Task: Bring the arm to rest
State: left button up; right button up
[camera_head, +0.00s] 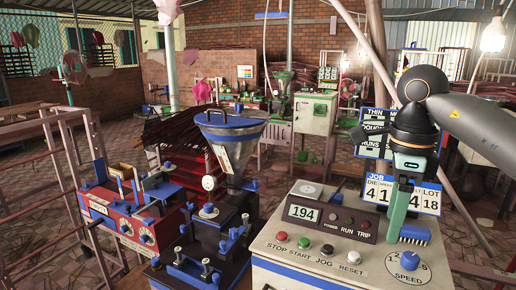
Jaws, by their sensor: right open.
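My right arm (470,122) comes in from the right. Its gripper (402,225) points down over the right part of the control box (315,262), beside the speed dial (408,266); its jaws are open, and I see nothing held between them. A blue brush-like piece (415,233) shows right by the fingers; I cannot tell whether they touch. My left gripper is not in view.
An extruder with a blue-rimmed hopper (231,125) stands left of the control box. A red machine (120,215) is further left, by a pink metal rack (40,205). A job sign (430,197) stands behind my right gripper. Brick floor is open at the lower left.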

jog(key=s+a+f+n+g+y, duration=0.15)
jog(key=a+f+y, duration=0.25)
jog(key=a+f, duration=0.55)
jog(key=s+a+m+g+y, duration=0.1)
jog(key=s+a+m+y, duration=0.25)
jog(key=a+y, duration=0.5)
jog(key=s+a+m+g+y, duration=0.1)
jog(key=s+a+m+y, duration=0.25)
jog(key=a+y, duration=0.5)
jog(key=w+d+f+m+t+h, duration=0.1)
jog(key=w+d+f+m+t, duration=0.15)
jog(key=m+t, duration=0.65)
jog(key=w+d+f+m+t+h, duration=0.1)
jog(key=w+f+m+t, duration=0.25)
jog(key=m+t, duration=0.55)
jog(key=d+f+m+t+h, duration=0.2)
jog(key=d+f+m+h, duration=0.5)
jog(key=f+m+h, duration=0.5)
jog(key=s+d+f+m+g+h, duration=0.2)
jog(key=s+d+f+m, duration=0.3)
jog(key=s+f, duration=0.3)
jog(key=s+d+f+m+g+h, duration=0.2)
jog(key=s+d+f+m+g, duration=0.2)
jog(key=s+f, duration=0.5)
notch_tip(320, 180, down, 4)
jog(key=shift+s+d+r+m+g+h, duration=0.2)
jog(key=shift+d+m+g+h, duration=0.35)
jog(key=shift+m, duration=0.6)
